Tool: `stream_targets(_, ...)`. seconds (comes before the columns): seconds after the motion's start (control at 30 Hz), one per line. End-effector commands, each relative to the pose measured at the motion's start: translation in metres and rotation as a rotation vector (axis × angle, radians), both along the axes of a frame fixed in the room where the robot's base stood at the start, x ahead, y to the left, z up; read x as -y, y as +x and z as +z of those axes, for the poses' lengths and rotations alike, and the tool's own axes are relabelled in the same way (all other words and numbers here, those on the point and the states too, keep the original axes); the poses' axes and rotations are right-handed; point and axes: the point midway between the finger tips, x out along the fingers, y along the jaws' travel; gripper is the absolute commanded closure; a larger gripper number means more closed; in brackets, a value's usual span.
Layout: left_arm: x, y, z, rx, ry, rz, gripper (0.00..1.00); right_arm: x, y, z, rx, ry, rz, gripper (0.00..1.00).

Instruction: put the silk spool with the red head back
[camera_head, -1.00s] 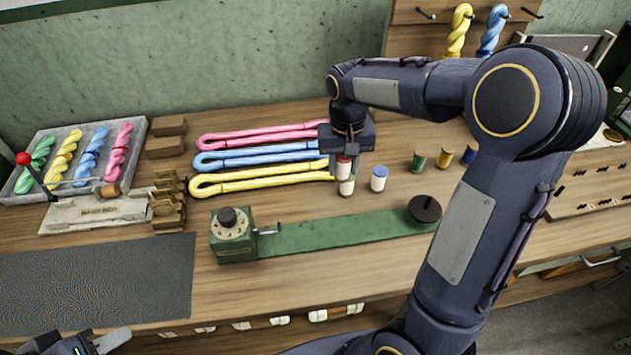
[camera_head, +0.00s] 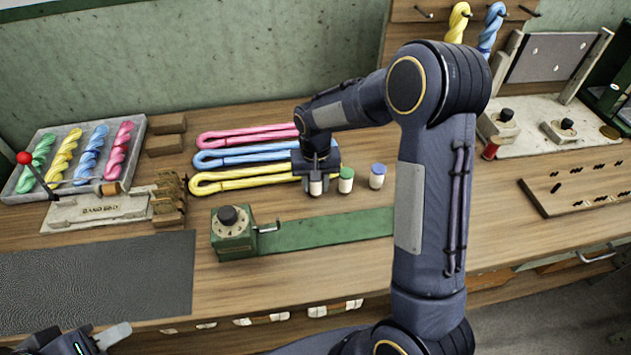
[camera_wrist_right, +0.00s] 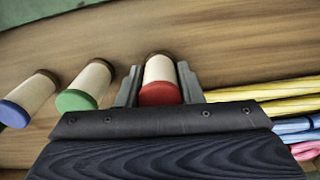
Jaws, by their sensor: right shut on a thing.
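The silk spool with the red head (camera_wrist_right: 160,93) is between the fingers of my right gripper (camera_wrist_right: 159,85), which is shut on it. In the head view my right gripper (camera_head: 316,178) covers its red head, and its pale body (camera_head: 316,187) shows below the fingers. It is upright at the left end of a row with the green-headed spool (camera_head: 346,180) and the blue-headed spool (camera_head: 377,177). I cannot tell whether its foot touches the table. My left gripper (camera_head: 104,341) is at the bottom left edge, partly cut off, away from the spools.
Pink, blue and yellow skeins (camera_head: 240,180) lie just left of the right gripper. A green winder (camera_head: 233,236) with a long green base stands in front. A tray of twisted skeins (camera_head: 22,189) is at the left. The dark mat (camera_head: 95,280) is bare.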

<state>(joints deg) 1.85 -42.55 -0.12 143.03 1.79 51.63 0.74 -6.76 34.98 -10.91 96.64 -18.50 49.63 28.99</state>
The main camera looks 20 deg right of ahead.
Motion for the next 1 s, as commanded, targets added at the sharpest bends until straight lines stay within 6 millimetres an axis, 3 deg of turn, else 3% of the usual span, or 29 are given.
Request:
stream_targets(0.13,0.000,0.000,-0.004,0.000,0.000,0.000,0.64,0.000,0.000,-0.004,0.000,0.000,0.001,0.93)
stream_targets(0.17,0.000,0.000,-0.004,0.000,0.000,0.000,0.64,0.000,0.000,-0.004,0.000,0.000,0.001,0.65)
stream_targets(0.33,0.000,0.000,-0.003,0.000,0.000,0.000,0.64,0.000,0.000,-0.003,0.000,0.000,0.001,0.45)
stream_targets(0.73,0.000,0.000,0.000,0.000,0.000,0.000,0.64,0.000,0.001,0.008,0.003,0.000,0.001,0.45)
stream_targets(1.0,0.000,0.000,-0.002,0.000,0.000,0.000,0.64,-0.001,0.001,0.063,0.008,0.001,0.002,0.45)
